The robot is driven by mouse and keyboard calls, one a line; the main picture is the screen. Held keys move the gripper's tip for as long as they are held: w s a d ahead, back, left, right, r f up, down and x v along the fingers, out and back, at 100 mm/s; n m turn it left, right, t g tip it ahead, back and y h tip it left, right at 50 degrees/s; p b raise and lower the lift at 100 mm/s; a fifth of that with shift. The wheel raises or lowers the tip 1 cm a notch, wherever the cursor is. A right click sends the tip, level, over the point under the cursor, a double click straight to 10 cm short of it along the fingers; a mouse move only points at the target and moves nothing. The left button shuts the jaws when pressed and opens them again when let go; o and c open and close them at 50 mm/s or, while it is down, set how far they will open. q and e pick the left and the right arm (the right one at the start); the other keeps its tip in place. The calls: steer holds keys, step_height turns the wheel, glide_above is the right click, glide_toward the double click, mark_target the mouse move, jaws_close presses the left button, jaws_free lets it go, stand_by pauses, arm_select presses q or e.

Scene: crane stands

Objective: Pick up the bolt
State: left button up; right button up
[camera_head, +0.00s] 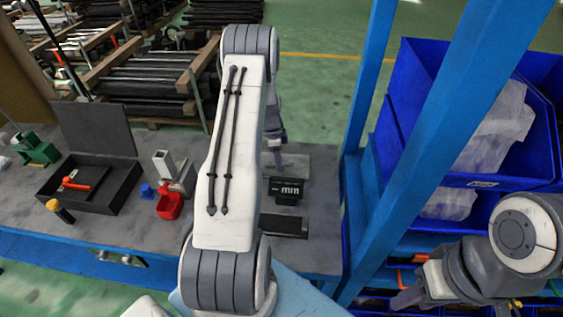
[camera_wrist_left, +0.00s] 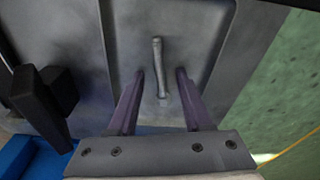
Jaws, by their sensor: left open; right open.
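The bolt (camera_wrist_left: 158,58) is a slim grey metal pin in the left wrist view, lying on a grey metal surface (camera_wrist_left: 205,35) with shallow ridges. My left gripper (camera_wrist_left: 161,75) is open, with one purple-grey finger on each side of the bolt's lower part. Neither finger appears to touch it. In the head view, my left gripper (camera_head: 279,155) is partly hidden behind my arm, over the grey plate (camera_head: 297,165) behind the black display. I cannot make out the bolt there. My right gripper (camera_head: 405,298) is open at the lower right, away from the workbench.
A black display marked "mm" (camera_head: 286,187) stands in front of the plate. A blue post (camera_head: 430,150) and blue crates (camera_head: 540,140) stand right.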

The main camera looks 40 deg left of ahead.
arm_select(q)
jaws_close()
stand_by(1.4)
